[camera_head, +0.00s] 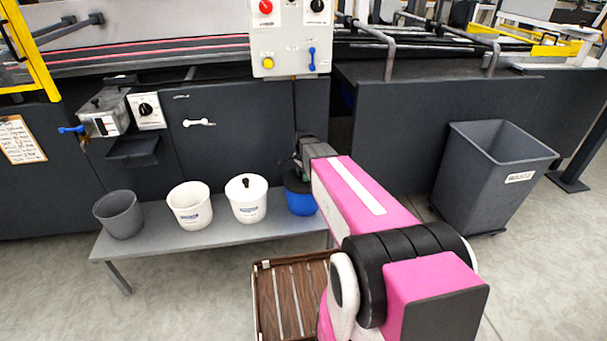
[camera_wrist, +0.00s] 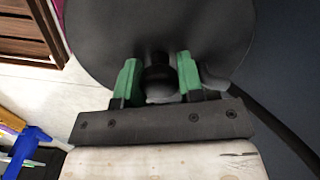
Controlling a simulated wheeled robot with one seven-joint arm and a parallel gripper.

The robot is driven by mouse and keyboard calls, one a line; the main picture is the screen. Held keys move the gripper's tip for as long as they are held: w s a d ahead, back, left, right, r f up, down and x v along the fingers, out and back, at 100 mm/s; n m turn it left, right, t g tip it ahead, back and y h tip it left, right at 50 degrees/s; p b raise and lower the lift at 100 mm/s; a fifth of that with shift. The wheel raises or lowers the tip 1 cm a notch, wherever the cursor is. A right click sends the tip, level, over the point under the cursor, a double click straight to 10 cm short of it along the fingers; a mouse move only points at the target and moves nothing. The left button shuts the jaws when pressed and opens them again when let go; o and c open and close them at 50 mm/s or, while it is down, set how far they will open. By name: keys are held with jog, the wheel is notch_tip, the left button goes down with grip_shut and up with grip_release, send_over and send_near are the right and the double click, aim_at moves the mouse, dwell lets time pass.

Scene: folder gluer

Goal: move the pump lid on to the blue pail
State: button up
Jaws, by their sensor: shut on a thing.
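The blue pail (camera_head: 301,203) stands at the right end of the grey bench, partly hidden behind my arm. A dark round lid (camera_head: 296,183) shows at its top; I cannot tell whether it is seated or just above the rim. In the wrist view this dark grey lid (camera_wrist: 100,40) fills the upper middle, with a black knob (camera_wrist: 159,76). My gripper (camera_wrist: 160,80) has its green fingers on both sides of the knob and is shut on it. In the head view my gripper (camera_head: 303,160) is over the blue pail, its fingertips hard to make out.
The bench (camera_head: 160,240) also holds a grey pail (camera_head: 120,214), an open white pail (camera_head: 189,206) and a white pail with a black-knobbed lid (camera_head: 247,200). Dark machine panels stand close behind. A grey bin (camera_head: 490,175) stands at right, and a wooden slatted crate (camera_head: 256,300) in front.

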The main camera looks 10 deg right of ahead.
jog(key=o, duration=1.2)
notch_tip(320, 180, up, 11)
jog(key=shift+f, duration=0.1)
jog(key=s+f+n, duration=0.2)
jog(key=s+n, duration=0.4)
jog(key=s, duration=0.4)
jog(key=s+f+n, duration=0.2)
jog(key=s+n, duration=0.5)
jog(key=s, duration=0.4)
jog(key=shift+s+f+n, duration=0.15)
jog(key=shift+f+n, duration=0.15)
